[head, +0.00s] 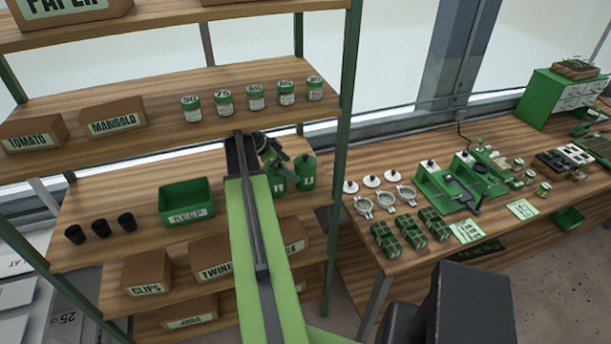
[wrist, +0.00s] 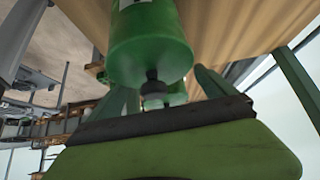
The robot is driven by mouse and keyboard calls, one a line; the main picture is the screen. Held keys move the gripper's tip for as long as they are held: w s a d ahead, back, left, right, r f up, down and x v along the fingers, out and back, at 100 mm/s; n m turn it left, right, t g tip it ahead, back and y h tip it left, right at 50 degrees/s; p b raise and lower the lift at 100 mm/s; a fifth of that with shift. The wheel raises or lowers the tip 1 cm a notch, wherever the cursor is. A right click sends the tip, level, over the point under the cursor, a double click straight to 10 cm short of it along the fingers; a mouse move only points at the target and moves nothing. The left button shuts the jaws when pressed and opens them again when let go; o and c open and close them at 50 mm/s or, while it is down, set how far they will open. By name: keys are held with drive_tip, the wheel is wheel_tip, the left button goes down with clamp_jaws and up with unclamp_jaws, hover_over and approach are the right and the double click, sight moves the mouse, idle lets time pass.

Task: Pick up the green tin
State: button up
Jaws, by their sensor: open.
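Two green tins stand on the middle shelf in the head view. The right tin (head: 307,172) shows most of its body and its rounded top. The left tin (head: 279,184) is partly hidden behind my arm and gripper. My dark gripper (head: 272,150) is at the upper part of the left tin, with its fingers hard to make out. In the wrist view a green tin (wrist: 150,45) hangs upside down in the picture, close up, its dark knob pointing at my gripper (wrist: 165,95). Another green thing shows partly behind it. My gripper is open and holds nothing.
A green KEEP bin (head: 187,203) and several black pots (head: 100,227) stand left on the same shelf. Labelled jars (head: 255,97) line the shelf above. A green shelf post (head: 345,120) rises right of the tins. A workbench (head: 350,235) with a green seeder lies beyond.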

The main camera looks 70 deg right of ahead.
sight(303, 171)
drive_tip(key=b+x, duration=0.1)
drive_tip(key=x, duration=0.1)
drive_tip(key=b+x, duration=0.1)
drive_tip(key=x, duration=0.1)
drive_tip(key=b+x, duration=0.2)
drive_tip(key=shift+s+d+r, duration=0.3)
drive_tip(key=shift+s+d, duration=0.1)
drive_tip(key=shift+s, duration=0.1)
drive_tip(key=shift+s+d, duration=0.1)
drive_tip(key=shift+s, duration=0.05)
drive_tip(key=shift+r, duration=0.1)
clamp_jaws()
